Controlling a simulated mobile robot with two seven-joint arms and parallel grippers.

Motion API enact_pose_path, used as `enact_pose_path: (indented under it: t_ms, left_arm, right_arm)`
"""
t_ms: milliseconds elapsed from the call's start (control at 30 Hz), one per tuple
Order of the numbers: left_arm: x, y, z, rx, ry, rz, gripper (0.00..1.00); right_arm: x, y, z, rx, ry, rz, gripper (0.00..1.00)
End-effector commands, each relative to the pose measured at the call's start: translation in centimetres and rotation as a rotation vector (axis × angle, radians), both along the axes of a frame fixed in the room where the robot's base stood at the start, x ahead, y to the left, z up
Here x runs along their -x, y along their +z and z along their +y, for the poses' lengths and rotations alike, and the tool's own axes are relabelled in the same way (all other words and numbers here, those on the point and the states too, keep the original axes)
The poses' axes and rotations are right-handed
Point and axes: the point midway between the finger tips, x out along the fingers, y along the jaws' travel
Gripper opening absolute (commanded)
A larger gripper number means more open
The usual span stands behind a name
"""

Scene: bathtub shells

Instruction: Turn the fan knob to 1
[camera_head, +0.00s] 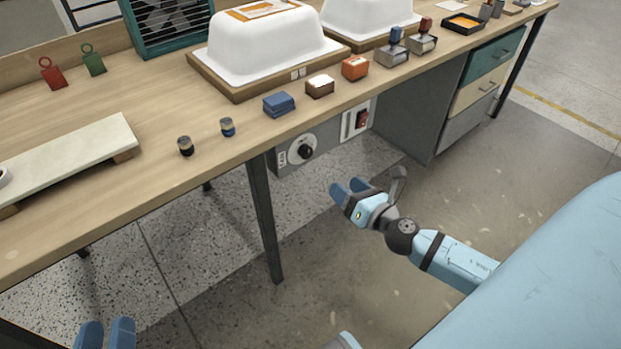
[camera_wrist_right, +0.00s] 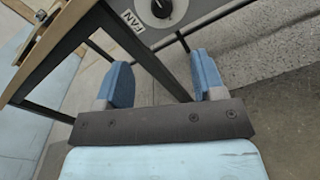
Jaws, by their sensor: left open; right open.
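The fan knob (camera_head: 305,152) is a black knob on a round white dial, on a grey panel (camera_head: 325,135) hung under the table's front edge. A FAN label (camera_head: 282,158) sits to its left. In the right wrist view the knob (camera_wrist_right: 161,8) shows at the top, beyond the fingers, beside the FAN label (camera_wrist_right: 133,20). The dial's numbers are too small to read. My right gripper (camera_head: 352,188) is open and empty, below and right of the knob and apart from it; its blue fingers show in the wrist view (camera_wrist_right: 165,85). My left gripper (camera_head: 105,333) is open at the bottom left.
A red switch (camera_head: 362,118) is right of the knob on the panel. A dark table leg (camera_head: 263,215) stands just left of the panel. The wooden table (camera_head: 160,100) holds white tub shells (camera_head: 265,45), stamps and blocks. A drawer cabinet (camera_head: 470,95) stands right; floor before the panel is clear.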

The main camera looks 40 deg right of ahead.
Motion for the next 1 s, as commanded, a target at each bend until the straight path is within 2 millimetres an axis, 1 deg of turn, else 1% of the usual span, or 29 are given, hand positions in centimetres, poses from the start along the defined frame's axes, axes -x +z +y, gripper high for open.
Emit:
enact_pose_path:
  t_ms: [33, 100, 200, 267, 367, 600, 800, 1000]
  left_arm:
    - [0.1, -0.8, -0.1, 0.009, -0.004, -0.013, 0.43]
    - [0.2, -0.7, -0.2, 0.018, -0.008, -0.023, 0.43]
    - [0.2, -0.5, -0.2, 0.023, -0.009, -0.028, 0.43]
    - [0.2, -0.5, -0.2, 0.021, -0.009, -0.025, 0.43]
    - [0.2, -0.6, -0.1, 0.013, -0.006, -0.014, 0.43]
    - [0.2, -1.2, 0.1, -0.004, 0.0, 0.011, 0.43]
    - [0.2, -1.2, 0.1, -0.001, 0.0, 0.007, 0.43]
    - [0.2, -1.0, 0.0, 0.008, -0.004, -0.005, 0.43]
  right_arm:
    - [-0.2, -1.0, -0.2, 0.057, 0.007, -0.018, 0.63]
    - [-0.5, -1.0, -0.4, 0.117, 0.013, -0.034, 0.63]
    - [-0.8, -0.7, -0.5, 0.157, 0.016, -0.046, 0.63]
    - [-1.2, -0.6, -0.4, 0.162, 0.017, -0.048, 0.63]
    - [-2.4, -0.4, -0.4, 0.163, 0.016, -0.048, 0.63]
    - [-6.7, -0.5, -0.1, 0.16, 0.016, -0.047, 0.63]
    - [-10.5, -0.6, 0.2, 0.158, 0.015, -0.047, 0.63]
    - [-13.1, -0.7, 0.5, 0.158, 0.016, -0.046, 0.63]
